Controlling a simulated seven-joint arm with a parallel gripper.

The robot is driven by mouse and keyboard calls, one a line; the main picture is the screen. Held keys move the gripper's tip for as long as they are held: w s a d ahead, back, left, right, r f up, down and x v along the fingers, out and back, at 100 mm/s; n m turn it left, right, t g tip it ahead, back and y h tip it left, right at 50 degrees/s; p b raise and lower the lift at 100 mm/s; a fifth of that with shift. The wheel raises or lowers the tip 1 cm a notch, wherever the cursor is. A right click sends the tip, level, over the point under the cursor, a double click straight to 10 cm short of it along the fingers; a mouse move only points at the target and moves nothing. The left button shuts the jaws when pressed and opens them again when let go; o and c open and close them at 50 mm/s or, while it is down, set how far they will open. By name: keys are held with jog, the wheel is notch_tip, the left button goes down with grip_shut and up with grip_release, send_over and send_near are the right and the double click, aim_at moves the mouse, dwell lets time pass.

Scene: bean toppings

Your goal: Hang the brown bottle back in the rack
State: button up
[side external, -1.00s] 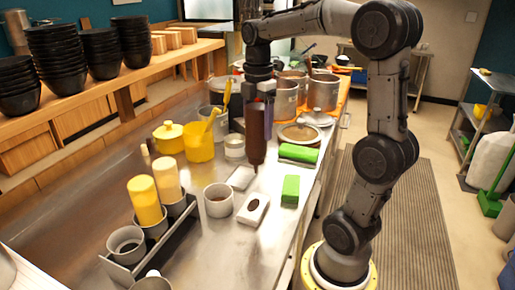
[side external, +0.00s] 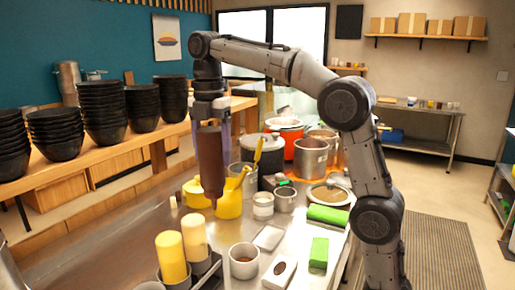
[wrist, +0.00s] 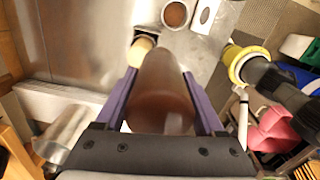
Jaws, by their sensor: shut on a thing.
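The brown bottle (side external: 210,165) is held tip down in my gripper (side external: 211,128), well above the counter. In the wrist view, the purple fingers of my gripper (wrist: 160,76) are shut on both sides of the brown bottle (wrist: 162,95). The rack (side external: 214,270) stands at the bottom of the side view, partly cut off, below the held bottle. It holds a yellow bottle (side external: 171,257) and a paler yellow bottle (side external: 195,238). A holder rim (side external: 150,286) just shows at the bottom edge. In the wrist view, a pale bottle top (wrist: 145,44) shows beyond the brown bottle.
A yellow pot (side external: 228,203) stands behind the bottle's tip. A small cup (side external: 244,262), a white dish (side external: 268,238) and green blocks (side external: 319,252) lie to the right. Stacked black bowls (side external: 104,105) line the shelf at left. Bare counter (side external: 110,240) lies left of the rack.

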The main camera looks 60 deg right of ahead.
jog(key=w+a+f+n, duration=0.1)
jog(key=w+a+n, duration=0.15)
jog(key=a, duration=0.75)
jog(key=w+a+f+n, duration=0.1)
jog(key=w+a+n, duration=0.15)
jog(key=a, duration=0.75)
notch_tip(320, 180, down, 8)
jog(key=shift+s+d+n, duration=0.15)
jog(key=shift+n, duration=0.25)
jog(key=shift+f, duration=0.45)
jog(key=shift+f, duration=1.85)
jog(key=shift+f, duration=0.15)
jog(key=shift+f, duration=1.95)
jog(key=shift+f, duration=0.1)
